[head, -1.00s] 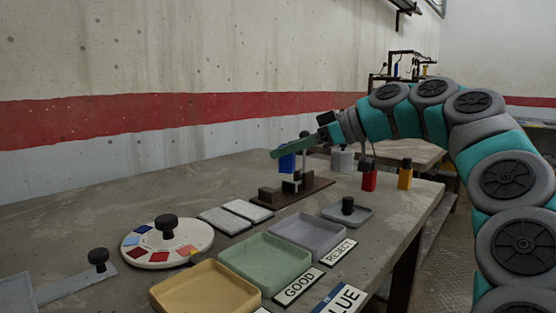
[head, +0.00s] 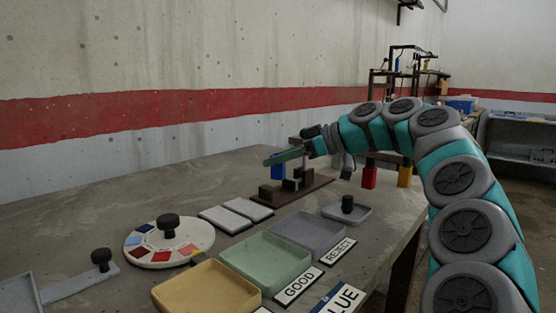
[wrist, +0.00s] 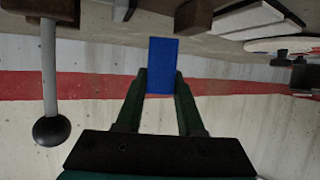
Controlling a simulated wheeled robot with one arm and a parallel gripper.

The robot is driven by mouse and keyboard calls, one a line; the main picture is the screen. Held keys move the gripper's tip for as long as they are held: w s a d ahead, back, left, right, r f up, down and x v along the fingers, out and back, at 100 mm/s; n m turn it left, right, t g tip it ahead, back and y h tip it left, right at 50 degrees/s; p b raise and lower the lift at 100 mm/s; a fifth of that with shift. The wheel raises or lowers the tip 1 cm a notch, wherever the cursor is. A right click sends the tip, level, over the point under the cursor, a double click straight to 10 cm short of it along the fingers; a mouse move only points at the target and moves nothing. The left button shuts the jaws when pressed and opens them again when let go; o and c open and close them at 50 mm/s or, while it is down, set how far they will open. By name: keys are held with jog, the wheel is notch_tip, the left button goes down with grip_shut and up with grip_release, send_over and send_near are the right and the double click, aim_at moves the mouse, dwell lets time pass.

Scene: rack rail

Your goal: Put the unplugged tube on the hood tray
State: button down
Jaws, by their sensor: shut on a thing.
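My gripper (head: 284,156) reaches over the table from the right, its dark green fingers shut on a blue block (wrist: 163,66). The blue block also shows below the fingers in the head view (head: 278,171), just above or at a dark brown stand (head: 305,190); I cannot tell whether it touches the stand. In the wrist view the block is between the two fingertips, with a brown block (wrist: 193,18) beyond it. I cannot make out for sure which thing is the unplugged tube or the hood tray.
A red block (head: 369,177) and a yellow block (head: 404,175) stand to the right. Yellow (head: 157,295), green (head: 222,262) and grey (head: 340,240) trays lie in front. A round colour dial (head: 150,257) is at left. A black-knobbed lever (wrist: 52,130) is near my gripper.

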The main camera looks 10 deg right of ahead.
jog(key=shift+f, duration=0.2)
jog(key=shift+f+b, duration=0.35)
jog(key=shift+b, duration=0.1)
jog(key=shift+f, duration=0.2)
jog(key=c, duration=0.5)
grip_release()
jog(key=shift+d+r+p, duration=0.1)
jog(key=shift+r+p, duration=0.55)
jog(key=shift+r, duration=0.25)
jog(key=v, duration=1.1)
jog(key=shift+s+d+f+b, duration=0.1)
jog(key=shift+s+d+b, duration=0.1)
jog(key=shift+d+b, duration=0.1)
jog(key=shift+d, duration=0.1)
